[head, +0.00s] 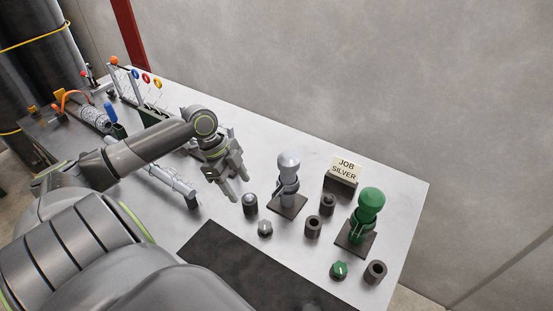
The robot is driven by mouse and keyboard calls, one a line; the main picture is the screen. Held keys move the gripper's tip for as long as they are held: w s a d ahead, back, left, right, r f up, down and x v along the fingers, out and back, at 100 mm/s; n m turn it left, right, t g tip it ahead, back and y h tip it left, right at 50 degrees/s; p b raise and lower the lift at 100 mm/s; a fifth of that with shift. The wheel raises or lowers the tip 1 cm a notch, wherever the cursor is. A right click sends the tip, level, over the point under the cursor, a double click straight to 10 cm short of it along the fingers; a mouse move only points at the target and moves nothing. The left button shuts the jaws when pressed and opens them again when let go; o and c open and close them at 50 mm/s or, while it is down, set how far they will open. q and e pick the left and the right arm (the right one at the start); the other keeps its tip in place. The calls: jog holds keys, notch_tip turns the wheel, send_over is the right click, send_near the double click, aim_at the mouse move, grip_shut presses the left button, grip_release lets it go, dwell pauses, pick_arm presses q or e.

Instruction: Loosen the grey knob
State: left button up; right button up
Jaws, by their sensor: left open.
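The grey knob (265,229) is a small round knob with a pale mark on top, on the light worktop just in front of the silver-topped stand. My left gripper (239,189) reaches in from the left and is open, with nothing between its fingers. Its fingertips are above and to the left of the grey knob in the picture, apart from it. My right gripper is not in view.
The silver-topped stand (289,164) and a green one (371,201) stand on dark bases. Several dark cylinders stand around them. A green knob (339,270) is near the front right. A "JOB SILVER" sign (346,168) stands behind. A dark mat (255,270) lies in front.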

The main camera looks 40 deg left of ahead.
pick_arm(q)
jog(key=r, duration=0.1)
jog(key=p, duration=0.1)
send_near(264, 224)
jog(key=p+x, duration=0.2)
jog(key=x, duration=0.6)
jog(key=shift+w+d+f, duration=0.1)
jog(key=shift+f, duration=0.25)
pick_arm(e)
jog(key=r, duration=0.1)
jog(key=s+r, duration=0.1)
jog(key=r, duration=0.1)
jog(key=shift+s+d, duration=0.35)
pick_arm(q)
jog(key=shift+c, duration=0.3)
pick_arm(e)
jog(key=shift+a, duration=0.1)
pick_arm(q)
jog(key=c, duration=0.9)
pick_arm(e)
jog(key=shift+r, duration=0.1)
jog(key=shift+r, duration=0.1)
